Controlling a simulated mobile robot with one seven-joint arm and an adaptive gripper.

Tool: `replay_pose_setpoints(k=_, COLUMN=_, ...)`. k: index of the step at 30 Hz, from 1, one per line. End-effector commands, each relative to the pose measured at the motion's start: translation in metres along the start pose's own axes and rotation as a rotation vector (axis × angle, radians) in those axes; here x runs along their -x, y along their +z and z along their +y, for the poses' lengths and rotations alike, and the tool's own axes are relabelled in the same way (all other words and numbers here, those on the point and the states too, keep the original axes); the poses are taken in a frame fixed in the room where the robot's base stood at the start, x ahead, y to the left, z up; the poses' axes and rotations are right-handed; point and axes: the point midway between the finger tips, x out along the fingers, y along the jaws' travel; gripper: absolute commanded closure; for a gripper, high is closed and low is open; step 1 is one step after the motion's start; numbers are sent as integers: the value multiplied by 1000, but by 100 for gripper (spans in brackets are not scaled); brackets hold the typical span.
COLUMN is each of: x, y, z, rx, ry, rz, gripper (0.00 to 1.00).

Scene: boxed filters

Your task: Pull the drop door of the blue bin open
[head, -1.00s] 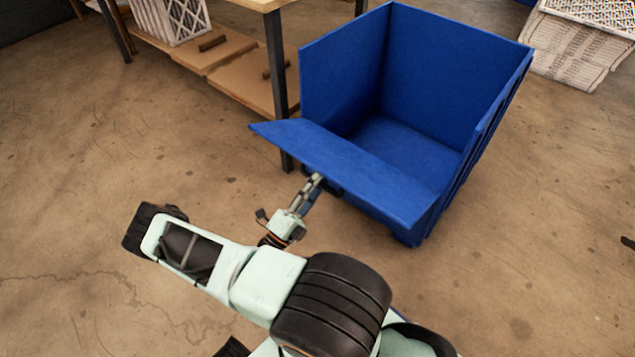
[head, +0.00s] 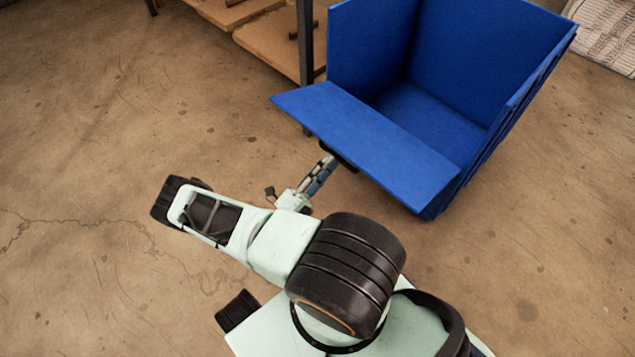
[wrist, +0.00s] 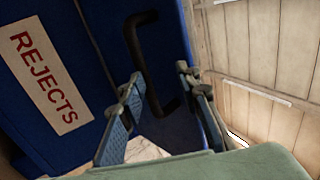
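The blue bin (head: 470,50) stands open-topped at the upper right of the head view. Its drop door (head: 375,140) is folded outward and down from the front, leaning out toward my arm. The door's black handle (wrist: 150,65) shows in the wrist view on a blue face. My gripper (head: 331,162) is at the door's outer side, under its outer edge. In the wrist view my gripper (wrist: 160,88) has its two fingers apart, one on each side of the handle, with visible gaps. The handle's contact with the fingers cannot be made out.
A red-lettered REJECTS label (wrist: 45,75) is on the bin's blue face. A table leg (head: 306,40) and low wooden shelf (head: 270,45) stand close left of the bin. A pale stack (head: 605,30) is at the upper right. The concrete floor at left is clear.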

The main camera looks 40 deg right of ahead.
Motion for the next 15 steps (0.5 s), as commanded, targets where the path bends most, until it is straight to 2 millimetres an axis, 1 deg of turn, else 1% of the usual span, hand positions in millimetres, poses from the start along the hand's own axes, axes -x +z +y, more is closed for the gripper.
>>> replay_pose_setpoints(k=15, x=33, y=-1, z=16, rx=1, ry=0, rz=0, gripper=71)
